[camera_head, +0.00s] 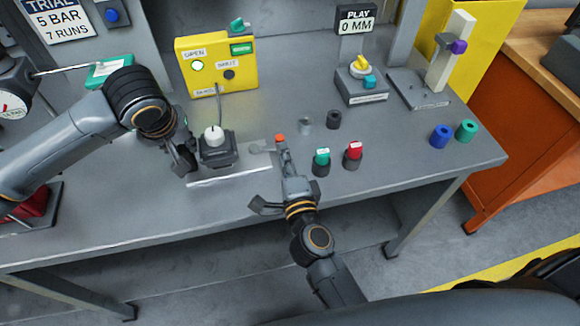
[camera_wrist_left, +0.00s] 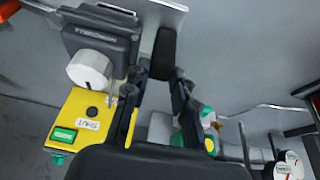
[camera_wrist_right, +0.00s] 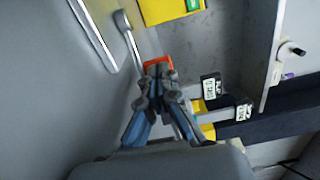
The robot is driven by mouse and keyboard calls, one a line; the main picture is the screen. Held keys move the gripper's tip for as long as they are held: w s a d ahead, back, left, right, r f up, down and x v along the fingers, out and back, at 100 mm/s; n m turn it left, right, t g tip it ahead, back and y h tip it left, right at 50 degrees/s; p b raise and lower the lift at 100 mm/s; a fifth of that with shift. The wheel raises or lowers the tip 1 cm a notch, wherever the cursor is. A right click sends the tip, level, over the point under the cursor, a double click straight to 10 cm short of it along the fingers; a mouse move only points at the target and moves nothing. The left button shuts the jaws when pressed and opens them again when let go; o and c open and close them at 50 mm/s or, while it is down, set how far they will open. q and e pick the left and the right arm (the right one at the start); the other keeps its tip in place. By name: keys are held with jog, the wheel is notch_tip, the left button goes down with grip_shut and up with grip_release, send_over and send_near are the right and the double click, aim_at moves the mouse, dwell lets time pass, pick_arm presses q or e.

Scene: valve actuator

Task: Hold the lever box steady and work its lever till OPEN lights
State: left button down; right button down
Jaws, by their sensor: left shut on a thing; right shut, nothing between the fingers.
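The lever box (camera_head: 217,150) is dark grey with a white round knob on top, on a pale plate (camera_head: 230,176). It also shows in the left wrist view (camera_wrist_left: 100,42). My left gripper (camera_head: 182,160) is shut on a dark upright block (camera_wrist_left: 165,52) beside the box. A silver lever (camera_wrist_right: 131,42) reaches right from the box; an orange piece (camera_head: 280,138) sits near its end. My right gripper (camera_head: 283,150) is shut and empty, its tips right at the orange piece; contact is unclear. On the yellow panel (camera_head: 240,88), the OPEN lamp (camera_head: 197,66) looks bright; the SHUT lamp (camera_head: 229,74) is dark.
Green-topped (camera_head: 321,160) and red-topped (camera_head: 353,153) pieces stand just right of my right gripper. Small cylinders (camera_head: 334,119) stand behind. A yellow-knob device (camera_head: 360,82) and blue and green rings (camera_head: 440,135) are farther right. The front right of the bench is clear.

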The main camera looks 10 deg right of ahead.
jog(key=s+d, duration=0.1)
jog(key=s, duration=1.2)
jog(key=shift+s+d, duration=0.15)
jog(key=shift+s, duration=0.2)
pick_arm(q)
jog(key=c, duration=1)
grip_release()
